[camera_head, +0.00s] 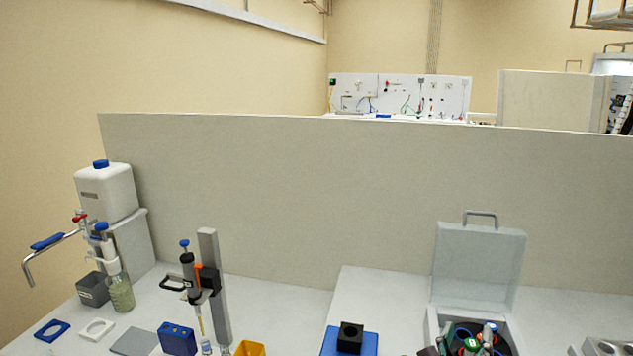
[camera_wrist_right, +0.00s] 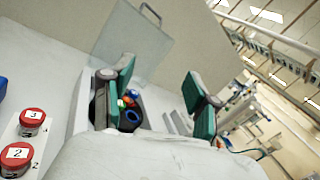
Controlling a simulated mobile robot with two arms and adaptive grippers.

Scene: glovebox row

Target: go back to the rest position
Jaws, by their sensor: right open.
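My right gripper (camera_wrist_right: 160,78) shows in the right wrist view with its two teal-padded fingers spread apart and nothing between them. Beyond and below the fingers is an open-lidded grey box, whose raised lid (camera_wrist_right: 130,40) has a handle. In the head view the same box shows at the lower right, with its lid (camera_head: 478,265) standing up. Inside it is a dark round holder with coloured caps, partly cut off by the bottom edge. My left gripper is in neither view.
A pipette stand (camera_head: 215,285), a white bottle (camera_head: 106,190) with a blue cap and a blue block (camera_head: 178,338) stand on the left bench. A tall grey partition (camera_head: 300,190) closes off the back. Red-capped jars (camera_wrist_right: 32,122) stand at the left in the wrist view.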

